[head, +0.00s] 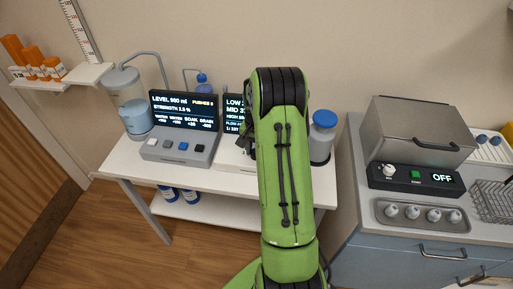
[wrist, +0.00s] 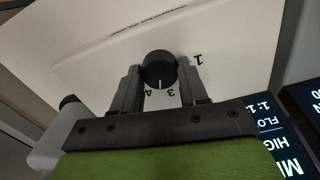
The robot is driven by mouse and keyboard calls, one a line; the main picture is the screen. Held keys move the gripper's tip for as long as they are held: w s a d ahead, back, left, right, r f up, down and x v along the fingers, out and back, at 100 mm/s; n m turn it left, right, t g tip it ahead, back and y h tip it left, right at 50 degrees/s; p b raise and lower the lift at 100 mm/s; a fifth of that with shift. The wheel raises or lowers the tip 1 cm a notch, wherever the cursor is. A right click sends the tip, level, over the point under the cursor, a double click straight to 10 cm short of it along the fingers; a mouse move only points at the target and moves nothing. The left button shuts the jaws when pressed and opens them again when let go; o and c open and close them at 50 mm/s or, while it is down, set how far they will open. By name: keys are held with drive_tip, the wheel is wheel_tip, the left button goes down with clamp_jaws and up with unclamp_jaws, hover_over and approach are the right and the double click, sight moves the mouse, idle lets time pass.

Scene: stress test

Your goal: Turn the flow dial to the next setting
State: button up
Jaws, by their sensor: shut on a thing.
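The flow dial (wrist: 158,65) is a round black knob on a white panel (wrist: 225,45) in the wrist view. Labels 1, 3 and 4 show beside it, upside down in the picture. A pale pointer line on the dial points down in the picture, between the 4 and the 3. My gripper (wrist: 160,75) is shut on the dial, with one finger on each side of it. In the head view my green arm hides the gripper and the dial. Beside the arm a dark display (head: 233,115) shows, partly covered.
A second display (head: 185,108) with a button box (head: 180,146) and a clear water tank (head: 131,112) stand left on the white table (head: 120,163). A blue-lidded container (head: 322,137) stands right of my arm. A steel box (head: 415,130) with an OFF panel (head: 415,178) is farther right.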

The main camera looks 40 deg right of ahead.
drive_tip(key=n, duration=0.5)
drive_tip(key=shift+n, duration=0.3)
drive_tip(key=n, duration=0.5)
drive_tip(key=shift+w+n, duration=0.1)
drive_tip(key=shift+n, duration=0.3)
drive_tip(key=o, duration=1)
drive_tip(key=shift+o, duration=0.2)
wheel_tip(320, 180, up, 16)
drive_tip(key=p, duration=0.3)
drive_tip(key=shift+p, duration=0.3)
drive_tip(key=shift+f, duration=0.1)
